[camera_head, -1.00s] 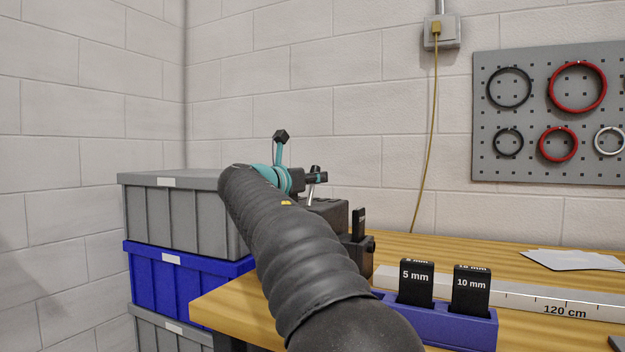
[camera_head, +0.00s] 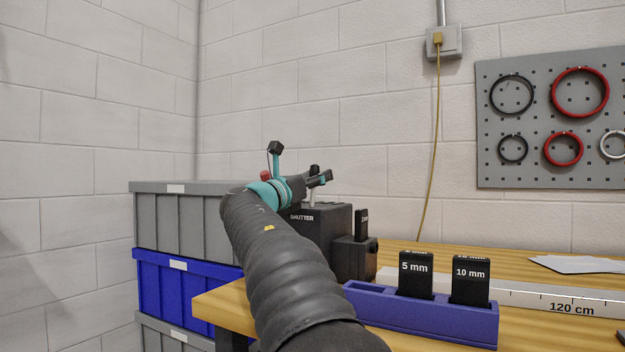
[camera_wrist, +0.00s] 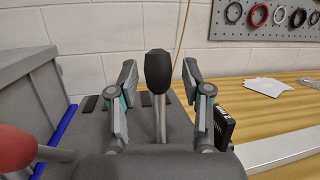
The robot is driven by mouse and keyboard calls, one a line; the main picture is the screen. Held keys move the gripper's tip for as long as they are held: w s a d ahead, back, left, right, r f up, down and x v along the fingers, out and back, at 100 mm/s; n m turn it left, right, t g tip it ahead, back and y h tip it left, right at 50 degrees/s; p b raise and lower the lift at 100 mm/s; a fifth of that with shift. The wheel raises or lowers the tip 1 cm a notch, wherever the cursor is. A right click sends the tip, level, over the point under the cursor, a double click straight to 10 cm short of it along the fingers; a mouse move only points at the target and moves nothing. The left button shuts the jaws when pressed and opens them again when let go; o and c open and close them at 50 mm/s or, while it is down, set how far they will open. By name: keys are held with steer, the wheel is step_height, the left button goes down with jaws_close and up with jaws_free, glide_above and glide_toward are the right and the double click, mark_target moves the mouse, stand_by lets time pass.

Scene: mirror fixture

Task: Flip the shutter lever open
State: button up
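The shutter box (camera_head: 325,222) is dark grey with a white SHUTTER label and stands at the table's left end. Its lever is a metal rod with a black knob (camera_head: 314,169), and it stands roughly upright. In the wrist view the lever knob (camera_wrist: 158,72) is between the two fingers, with a gap on each side. My gripper (camera_head: 322,179) is open around the lever; it also shows in the wrist view (camera_wrist: 160,82). My forearm hides part of the box in the head view.
A red knob (camera_wrist: 14,148) on a rod is left in the wrist view. Grey and blue crates (camera_head: 185,272) stand left of the table. A blue holder (camera_head: 425,318) with 5 mm and 10 mm blocks and a long ruler (camera_head: 560,304) lie to the right.

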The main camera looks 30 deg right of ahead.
steer(key=shift+a, duration=0.1)
steer(key=v, duration=1.2)
